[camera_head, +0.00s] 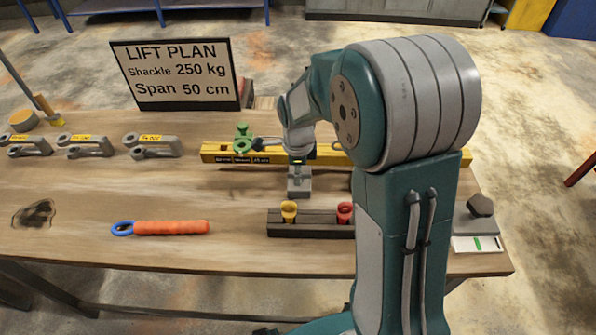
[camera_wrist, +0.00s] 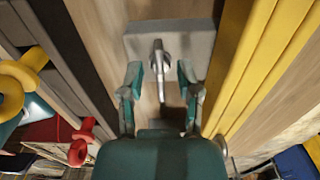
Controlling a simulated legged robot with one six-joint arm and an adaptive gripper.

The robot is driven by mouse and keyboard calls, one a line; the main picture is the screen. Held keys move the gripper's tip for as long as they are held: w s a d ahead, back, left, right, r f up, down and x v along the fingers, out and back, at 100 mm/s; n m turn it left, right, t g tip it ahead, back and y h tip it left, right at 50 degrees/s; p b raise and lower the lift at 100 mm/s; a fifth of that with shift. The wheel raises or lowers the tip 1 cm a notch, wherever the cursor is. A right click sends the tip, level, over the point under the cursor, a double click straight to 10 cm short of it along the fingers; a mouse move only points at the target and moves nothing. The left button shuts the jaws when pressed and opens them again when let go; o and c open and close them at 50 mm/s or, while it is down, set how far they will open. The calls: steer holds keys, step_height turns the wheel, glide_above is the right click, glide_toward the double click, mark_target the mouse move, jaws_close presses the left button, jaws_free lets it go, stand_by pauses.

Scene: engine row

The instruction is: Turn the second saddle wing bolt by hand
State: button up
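My gripper (camera_wrist: 160,85) points down with its two teal fingers apart. A thin upright metal pin or hook (camera_wrist: 158,65) stands between the fingertips in the wrist view, with gaps on both sides. The pin rises from a grey block (camera_wrist: 190,38), which lies on the bench between the yellow beam and the dark rail. A green winged fitting (camera_head: 243,138) sits on the yellow beam (camera_head: 218,153), left of my gripper. I cannot make out a second saddle wing bolt; my arm hides part of the beam.
The dark rail (camera_head: 278,229) holds a yellow fitting (camera_head: 289,210) and a red fitting (camera_head: 345,211). An orange-handled tool (camera_head: 172,227) lies front left. Several grey shackles (camera_head: 152,146) stand at left. A lift plan sign (camera_head: 180,75) stands behind.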

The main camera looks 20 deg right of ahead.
steer(key=shift+a, duration=0.1)
jaws_close()
steer(key=shift+d, duration=0.25)
steer(key=shift+n, duration=0.3)
